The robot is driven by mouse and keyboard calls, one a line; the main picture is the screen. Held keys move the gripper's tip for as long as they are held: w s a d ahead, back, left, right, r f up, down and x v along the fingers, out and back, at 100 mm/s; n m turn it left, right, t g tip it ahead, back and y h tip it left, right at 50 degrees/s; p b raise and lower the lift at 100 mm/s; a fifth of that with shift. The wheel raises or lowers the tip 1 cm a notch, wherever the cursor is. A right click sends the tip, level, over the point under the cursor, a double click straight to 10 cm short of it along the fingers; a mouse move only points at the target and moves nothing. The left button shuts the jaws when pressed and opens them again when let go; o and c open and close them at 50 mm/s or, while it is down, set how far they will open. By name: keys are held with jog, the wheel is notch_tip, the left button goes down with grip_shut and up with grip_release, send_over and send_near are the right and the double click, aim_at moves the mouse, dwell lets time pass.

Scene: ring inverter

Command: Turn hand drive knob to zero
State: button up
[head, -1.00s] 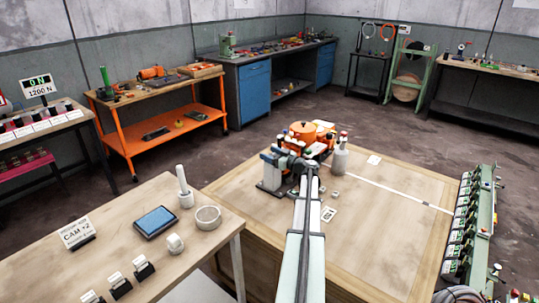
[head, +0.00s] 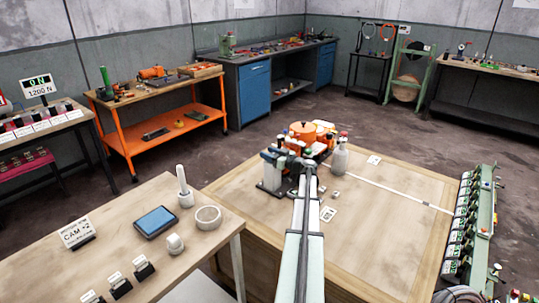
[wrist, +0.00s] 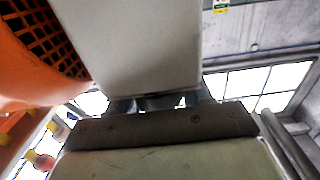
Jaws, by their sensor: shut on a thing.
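The orange machine (head: 304,130) with dark and grey parts stands on the wooden platform. My gripper (head: 308,163) is at its near side, at the end of my arm. The wrist view shows my gripper (wrist: 158,105) close under a pale grey block (wrist: 140,45), with an orange grilled housing (wrist: 35,50) at left. The gripper is shut on a small dark part between its fingers, which appears to be the hand drive knob. The knob is mostly hidden, and its marking or angle cannot be read.
A grey bottle-like container (head: 340,157) stands just right of the machine. Small cards (head: 328,214) lie on the wooden platform (head: 390,230), which is mostly clear to the right. A green rack (head: 470,225) stands at right.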

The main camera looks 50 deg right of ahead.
jog(key=shift+d+n+y, duration=0.1)
jog(key=shift+n+y, duration=0.2)
jog(key=shift+y, duration=0.2)
jog(key=shift+a+n+y, duration=0.2)
jog(key=shift+n+y, duration=0.2)
jog(key=shift+y, duration=0.2)
jog(key=o, duration=1)
jog(key=shift+c, duration=0.2)
jog(key=s+d, duration=0.1)
jog(key=s, duration=1.2)
jog(key=shift+s+d, duration=0.35)
jog(key=shift+d, duration=0.05)
